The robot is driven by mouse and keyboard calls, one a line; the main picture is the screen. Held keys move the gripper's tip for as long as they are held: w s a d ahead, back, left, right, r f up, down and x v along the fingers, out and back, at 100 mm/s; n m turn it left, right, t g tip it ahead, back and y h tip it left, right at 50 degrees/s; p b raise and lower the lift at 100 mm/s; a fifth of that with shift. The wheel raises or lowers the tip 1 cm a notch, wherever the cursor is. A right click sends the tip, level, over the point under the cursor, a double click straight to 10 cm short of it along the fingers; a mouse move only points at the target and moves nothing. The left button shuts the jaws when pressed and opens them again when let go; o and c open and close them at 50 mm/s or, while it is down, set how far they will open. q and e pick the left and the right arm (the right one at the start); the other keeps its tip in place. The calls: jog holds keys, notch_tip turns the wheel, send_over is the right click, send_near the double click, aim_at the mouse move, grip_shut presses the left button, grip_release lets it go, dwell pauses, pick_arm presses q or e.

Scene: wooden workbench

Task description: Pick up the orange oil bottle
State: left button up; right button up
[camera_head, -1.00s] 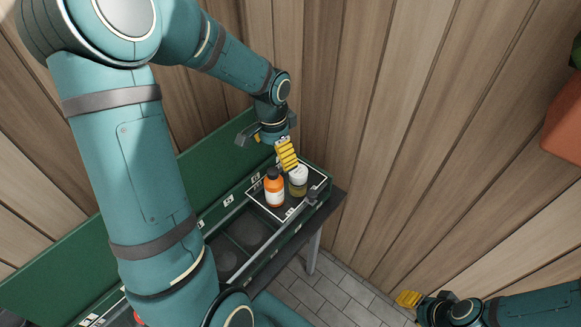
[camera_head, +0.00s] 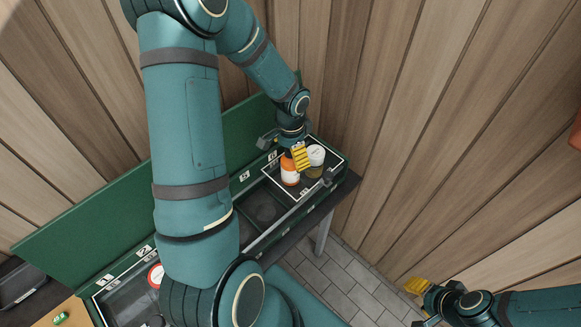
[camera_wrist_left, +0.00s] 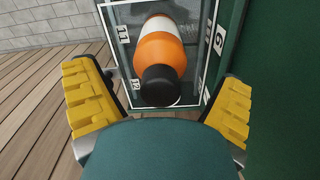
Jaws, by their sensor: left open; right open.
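The orange oil bottle (camera_head: 289,174) stands in the end compartment of the green case, with a white label. In the left wrist view the orange bottle (camera_wrist_left: 160,52) shows its black cap toward me, between and beyond the two yellow fingertips. My left gripper (camera_head: 285,149) is open just above the bottle and partly hides its top in the head view. In the left wrist view the left gripper (camera_wrist_left: 160,105) has a finger on each side, apart from the bottle. My right gripper (camera_head: 422,304) is open and empty at the lower right, away from the case.
The green case (camera_head: 215,152) has a raised lid behind and sits on a dark table (camera_head: 342,190). A wooden wall (camera_head: 430,130) rises close behind. My left arm hides much of the case.

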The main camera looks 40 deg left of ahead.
aim_at(290, 178)
pick_arm(q)
jog(key=shift+f, duration=1.3)
jog(key=c, duration=1.5)
jog(key=shift+r, duration=0.1)
